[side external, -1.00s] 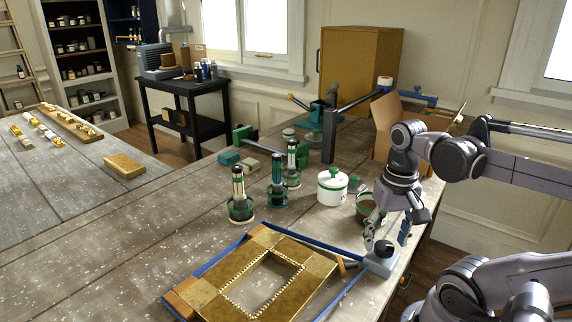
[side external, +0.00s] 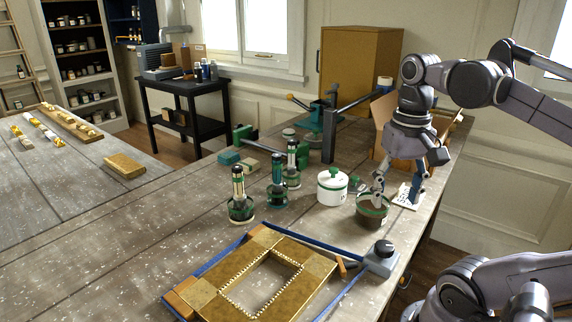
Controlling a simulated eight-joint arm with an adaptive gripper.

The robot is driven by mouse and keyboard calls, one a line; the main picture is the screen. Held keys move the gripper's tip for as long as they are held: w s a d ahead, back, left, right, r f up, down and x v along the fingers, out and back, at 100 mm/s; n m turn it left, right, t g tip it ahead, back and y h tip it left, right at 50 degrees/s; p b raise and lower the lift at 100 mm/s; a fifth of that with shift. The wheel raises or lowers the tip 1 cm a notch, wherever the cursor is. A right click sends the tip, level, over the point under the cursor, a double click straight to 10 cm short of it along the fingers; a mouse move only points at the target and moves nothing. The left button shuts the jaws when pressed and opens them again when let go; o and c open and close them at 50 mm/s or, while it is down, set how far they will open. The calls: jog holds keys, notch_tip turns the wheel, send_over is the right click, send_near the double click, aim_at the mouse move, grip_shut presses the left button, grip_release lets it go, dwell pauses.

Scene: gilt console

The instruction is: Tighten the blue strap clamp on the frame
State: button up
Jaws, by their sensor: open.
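The gilt frame (side external: 318,268) lies flat on the bench at the front. A blue strap (side external: 310,244) runs around it, with orange-brown corner pieces (side external: 183,303) at its corners. The strap clamp's grey body with a black knob (side external: 381,257) sits at the frame's right, near the bench edge. My gripper (side external: 397,195) is open, fingers pointing down, behind the clamp and apart from it. One finger is at the green-rimmed brown pot (side external: 371,211); I cannot tell if they touch. The other finger is by a small white card (side external: 408,196).
A white lidded jar (side external: 332,187) and several green-based bottles (side external: 278,184) stand behind the frame. An open cardboard box (side external: 385,130) and a grey upright post (side external: 329,136) are farther back. The bench left of the frame (side external: 110,250) is clear.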

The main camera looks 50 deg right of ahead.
aim_at(386, 245)
jog(key=shift+s+f+n, duration=0.1)
jog(key=shift+f+n, duration=5.9)
jog(key=c, duration=1.2)
